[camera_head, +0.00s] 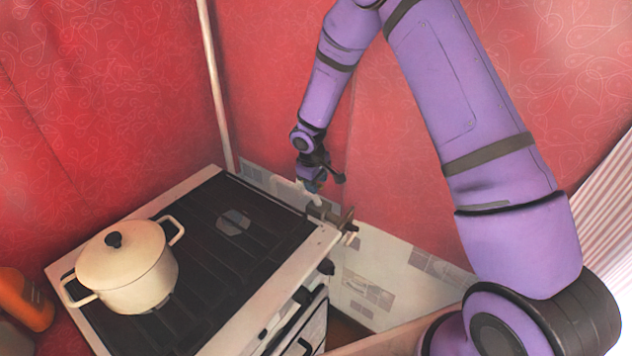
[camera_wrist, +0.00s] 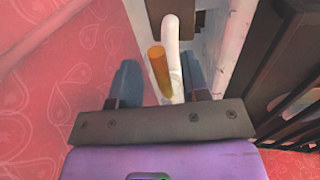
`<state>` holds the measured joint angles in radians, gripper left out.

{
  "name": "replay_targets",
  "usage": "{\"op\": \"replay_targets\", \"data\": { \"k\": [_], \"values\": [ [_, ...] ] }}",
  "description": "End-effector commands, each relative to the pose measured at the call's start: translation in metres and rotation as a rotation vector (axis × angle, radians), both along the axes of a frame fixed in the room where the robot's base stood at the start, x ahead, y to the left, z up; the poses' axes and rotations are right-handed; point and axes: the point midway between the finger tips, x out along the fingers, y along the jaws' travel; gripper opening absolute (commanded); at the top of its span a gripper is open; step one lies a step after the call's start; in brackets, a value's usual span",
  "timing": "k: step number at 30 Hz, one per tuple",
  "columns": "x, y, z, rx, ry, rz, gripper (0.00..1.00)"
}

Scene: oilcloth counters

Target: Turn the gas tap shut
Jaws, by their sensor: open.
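The gas tap's orange-brown handle (camera_wrist: 158,70) shows in the wrist view, in front of a curved white pipe (camera_wrist: 173,40). The handle stands in the gap between the two blue fingers of my gripper (camera_wrist: 162,82), which are apart, with space on the left side. The right finger is close to the white pipe; I cannot tell whether they touch. In the head view my gripper (camera_head: 313,184) is low behind the stove's back right corner, pointing down. The tap cannot be made out there.
The stove (camera_head: 270,218) is beside my gripper, with a lidded cream pot (camera_head: 128,272) on its front left. A dark bracket (camera_head: 331,215) is at its back right corner. Red walls (camera_head: 285,70) close in behind. An orange container (camera_head: 25,300) stands at the left.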

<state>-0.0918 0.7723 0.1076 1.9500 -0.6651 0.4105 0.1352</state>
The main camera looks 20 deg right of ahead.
Motion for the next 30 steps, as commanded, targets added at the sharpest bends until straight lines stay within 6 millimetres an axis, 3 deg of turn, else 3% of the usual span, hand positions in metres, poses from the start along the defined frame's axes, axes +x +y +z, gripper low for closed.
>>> {"op": "replay_targets", "data": {
  "k": [6, 11, 12, 23, 30],
  "values": [
    [0.0, 0.0, 0.0, 0.0, 0.0, 0.0, 0.4],
    [0.0, 0.0, 0.0, 0.0, 0.0, 0.0, 0.03],
    [0.0, 0.0, 0.0, 0.0, 0.0, 0.0, 0.0],
    [-0.001, 0.003, 0.0, 0.0, 0.001, -0.028, 0.0],
    [-0.005, 0.01, 0.0, 0.0, 0.0, -0.151, 0.0]
  ]
}}
